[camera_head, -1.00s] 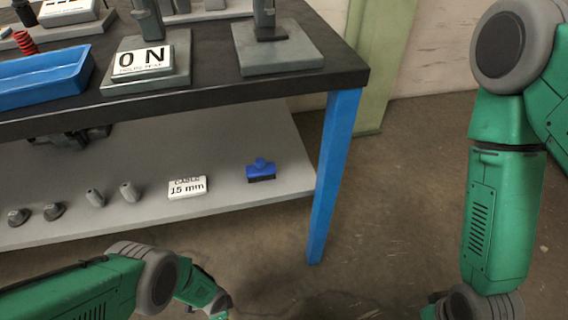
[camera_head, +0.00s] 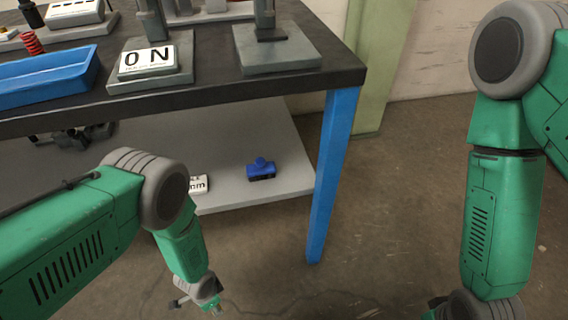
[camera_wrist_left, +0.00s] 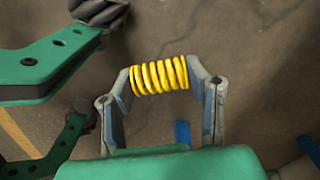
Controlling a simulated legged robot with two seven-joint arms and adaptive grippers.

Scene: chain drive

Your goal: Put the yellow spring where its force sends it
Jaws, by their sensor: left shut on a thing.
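The yellow spring (camera_wrist_left: 159,75) is in the left wrist view, lying crosswise between the two fingertips of my left gripper (camera_wrist_left: 160,80). The fingers press on its two ends, with floor behind it. A plate reading "0 N" (camera_head: 148,60) sits on a grey base (camera_head: 150,82) on the bench top.
A blue tray (camera_head: 45,78) and a red spring (camera_head: 32,42) are on the bench top (camera_head: 215,88). Another grey base (camera_head: 277,55) carries a post. The lower shelf (camera_head: 285,185) holds a blue part (camera_head: 261,169) and a partly covered label (camera_head: 200,184). Floor is open right of the blue leg (camera_head: 335,170).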

